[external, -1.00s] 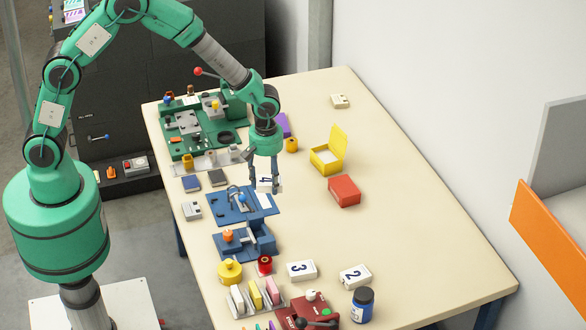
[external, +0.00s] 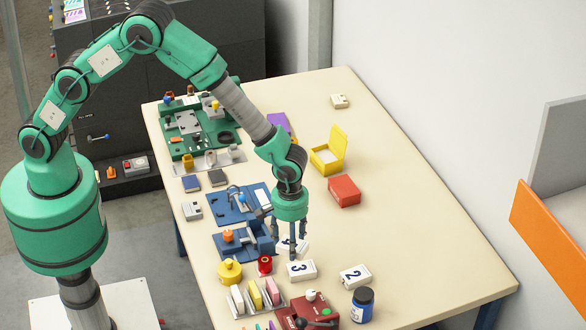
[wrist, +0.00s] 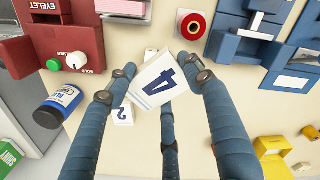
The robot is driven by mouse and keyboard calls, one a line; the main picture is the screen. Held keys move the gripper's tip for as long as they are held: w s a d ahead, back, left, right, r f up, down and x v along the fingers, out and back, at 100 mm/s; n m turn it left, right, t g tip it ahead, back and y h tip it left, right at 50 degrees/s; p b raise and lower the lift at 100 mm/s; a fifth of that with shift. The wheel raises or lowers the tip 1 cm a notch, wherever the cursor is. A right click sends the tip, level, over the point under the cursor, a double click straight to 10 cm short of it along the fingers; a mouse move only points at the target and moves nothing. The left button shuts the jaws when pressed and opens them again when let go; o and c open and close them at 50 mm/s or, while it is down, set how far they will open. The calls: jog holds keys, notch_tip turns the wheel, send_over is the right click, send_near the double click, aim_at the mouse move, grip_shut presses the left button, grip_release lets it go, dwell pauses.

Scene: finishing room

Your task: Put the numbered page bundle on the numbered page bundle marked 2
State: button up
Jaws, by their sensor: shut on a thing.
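My gripper (external: 291,248) is shut on a white page bundle marked 4 (wrist: 163,82), which is tilted in the wrist view between my blue fingers. In the external view the fingers partly cover this held bundle (external: 303,244). It is near the bundle marked 3 (external: 302,270), on its far side in that view. The page bundle marked 2 (external: 355,276) lies on the table to the right, apart from my gripper. In the wrist view the bundle marked 2 (wrist: 122,115) is partly hidden by a finger and the held bundle.
A blue jar (external: 362,304) stands beside the bundle marked 2. A red tool (external: 308,312), a red spool (external: 265,265) and a blue fixture (external: 262,238) are nearby. A red box (external: 344,190) and open yellow box (external: 326,160) stand farther back. The table's right side is clear.

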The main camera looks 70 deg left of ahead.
jog(key=shift+f, duration=1.3)
jog(key=shift+w+d, duration=0.1)
send_over(344, 276)
jog(key=shift+f+p, duration=0.3)
jog(key=shift+f, duration=0.45)
jog(key=shift+f, duration=0.1)
jog(key=shift+f, duration=1.65)
jog(key=shift+f, duration=0.1)
jog(key=o, duration=1.2)
